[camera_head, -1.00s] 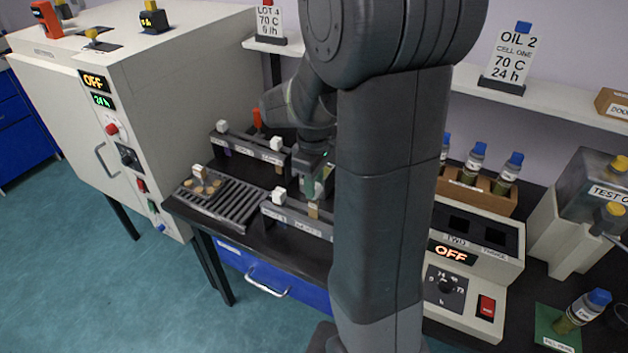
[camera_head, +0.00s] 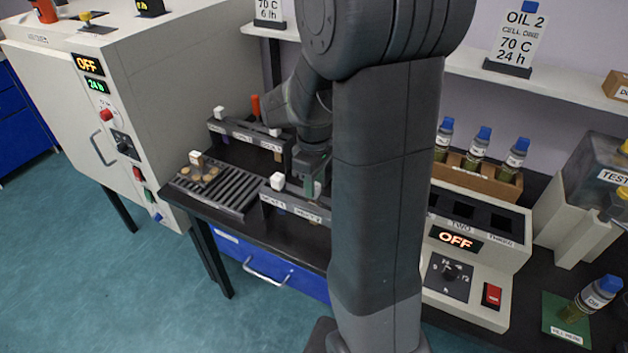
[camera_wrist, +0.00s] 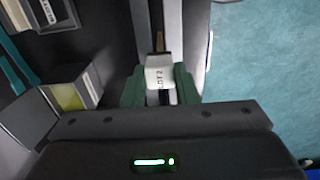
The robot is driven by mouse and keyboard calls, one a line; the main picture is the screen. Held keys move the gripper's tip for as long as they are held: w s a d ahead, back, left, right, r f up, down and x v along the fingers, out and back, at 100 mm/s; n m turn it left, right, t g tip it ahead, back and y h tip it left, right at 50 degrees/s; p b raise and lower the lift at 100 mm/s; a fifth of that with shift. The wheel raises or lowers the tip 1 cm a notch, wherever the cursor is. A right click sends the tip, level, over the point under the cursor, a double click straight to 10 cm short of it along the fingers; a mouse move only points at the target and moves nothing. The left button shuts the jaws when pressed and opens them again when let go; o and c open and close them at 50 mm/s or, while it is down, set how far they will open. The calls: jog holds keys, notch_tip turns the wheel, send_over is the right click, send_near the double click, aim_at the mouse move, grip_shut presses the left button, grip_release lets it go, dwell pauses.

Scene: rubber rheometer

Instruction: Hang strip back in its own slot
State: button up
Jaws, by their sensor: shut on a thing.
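My gripper (camera_head: 313,188) is shut on the white tab of the strip (camera_wrist: 160,76) at the front rack (camera_head: 290,207). The tab's label appears to read LOT 2. Green fingers (camera_wrist: 160,88) press the tab from both sides in the wrist view. The tab is in line with the rack's channel between its pale rails (camera_wrist: 200,35). In the head view the strip's body shows only as a small tan patch below the fingers. I cannot tell whether it is fully seated.
The back rack (camera_head: 240,133) holds white-tabbed strips and a red-orange upright piece stands near it. A slatted tray (camera_head: 225,188) with tan discs lies to the left. The big oven (camera_head: 150,80) stands further left. The heater block (camera_head: 470,260) and vials are right.

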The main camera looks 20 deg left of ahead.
jog(key=shift+f+b, duration=0.4)
jog(key=shift+f, duration=0.35)
jog(key=o, duration=1.1)
jog(key=shift+r, duration=0.15)
jog(key=shift+c, duration=0.2)
notch_tip(320, 180, up, 6)
jog(key=p, duration=0.5)
jog(key=shift+d, duration=0.1)
